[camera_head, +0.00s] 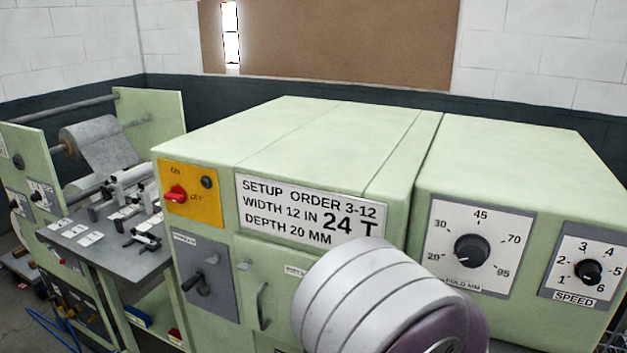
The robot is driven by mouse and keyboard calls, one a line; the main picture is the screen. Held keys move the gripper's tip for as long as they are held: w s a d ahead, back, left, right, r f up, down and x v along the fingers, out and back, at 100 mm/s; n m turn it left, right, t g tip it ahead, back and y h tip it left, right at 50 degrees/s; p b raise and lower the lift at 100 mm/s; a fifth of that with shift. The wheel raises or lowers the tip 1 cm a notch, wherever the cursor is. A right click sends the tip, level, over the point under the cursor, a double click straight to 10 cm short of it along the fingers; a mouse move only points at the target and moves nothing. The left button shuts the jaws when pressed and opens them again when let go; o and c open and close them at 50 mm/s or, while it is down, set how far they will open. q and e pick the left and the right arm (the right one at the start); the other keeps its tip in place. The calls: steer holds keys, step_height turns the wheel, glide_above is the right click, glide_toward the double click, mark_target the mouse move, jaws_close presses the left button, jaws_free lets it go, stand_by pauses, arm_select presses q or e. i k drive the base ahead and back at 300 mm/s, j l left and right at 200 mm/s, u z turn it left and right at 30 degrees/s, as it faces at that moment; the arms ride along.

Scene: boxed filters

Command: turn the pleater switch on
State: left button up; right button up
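The red rotary switch (177,194) sits on a yellow plate (205,208) at the upper left of the pale green machine's front. "ON" is printed above the switch and what reads as "OFF" to its right. Its red handle seems to lie roughly sideways, level with the "OFF" mark, but it is too small to be sure. A dark round button or lamp (207,182) is on the same plate. Neither gripper is in view. A rounded light grey part of my arm fills the lower middle and hides some of the machine's front.
Below the yellow plate is a grey panel with a dark lever (201,284), beside a door handle (263,306). The fold dial (472,250) and speed dial (588,271) are at right. A bench with a filter roll (95,140) stands at left.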

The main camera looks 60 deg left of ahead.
mark_target(178, 194)
steer(key=u, duration=2.75)
